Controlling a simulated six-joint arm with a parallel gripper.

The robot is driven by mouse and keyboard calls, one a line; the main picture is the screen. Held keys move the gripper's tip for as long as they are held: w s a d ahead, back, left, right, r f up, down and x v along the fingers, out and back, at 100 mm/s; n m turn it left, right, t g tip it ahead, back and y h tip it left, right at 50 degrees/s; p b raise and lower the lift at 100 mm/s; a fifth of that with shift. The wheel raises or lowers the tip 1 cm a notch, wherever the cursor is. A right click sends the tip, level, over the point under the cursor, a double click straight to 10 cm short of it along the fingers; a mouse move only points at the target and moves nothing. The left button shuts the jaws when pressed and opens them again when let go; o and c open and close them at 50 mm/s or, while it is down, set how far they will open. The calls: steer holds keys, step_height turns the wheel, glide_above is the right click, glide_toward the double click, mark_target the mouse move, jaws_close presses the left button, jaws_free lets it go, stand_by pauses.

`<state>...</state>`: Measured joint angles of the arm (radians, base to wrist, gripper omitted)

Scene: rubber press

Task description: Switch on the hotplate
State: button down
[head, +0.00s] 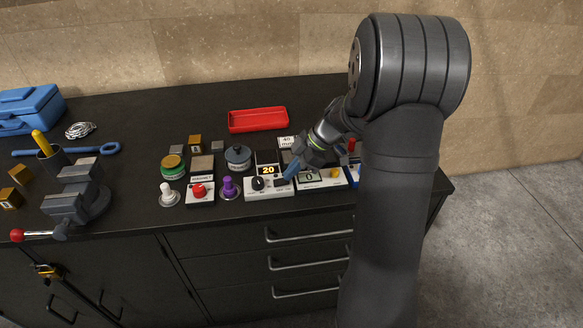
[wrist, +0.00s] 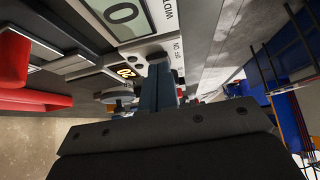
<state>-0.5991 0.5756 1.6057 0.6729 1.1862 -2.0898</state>
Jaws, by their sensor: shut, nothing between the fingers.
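The hotplate (head: 255,193) is a white box near the front of the bench, with a black knob (head: 258,183) and a dark display (head: 268,170) reading 20. The display also shows in the wrist view (wrist: 125,72). An ON OFF label (wrist: 177,50) is printed on a light panel beside it. My gripper (head: 286,178) has its blue fingers together and empty, at the right end of the hotplate. In the wrist view the closed fingertips (wrist: 159,75) are close to the panel beside the label. The fingers cover part of the panel, and I cannot tell whether they touch it.
A device with a display reading 0 (head: 309,177) stands just right of the hotplate. A purple-handled piece (head: 230,187) and a box with a red button (head: 199,191) stand to its left. A red tray (head: 258,119) lies behind. A vise (head: 82,192) stands far left.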

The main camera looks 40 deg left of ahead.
steer(key=shift+w+d+f+g+y, duration=0.15)
steer(key=shift+f+g+y, duration=0.15)
steer(key=shift+f, duration=0.1)
steer(key=shift+r, duration=0.15)
steer(key=shift+r, duration=0.7)
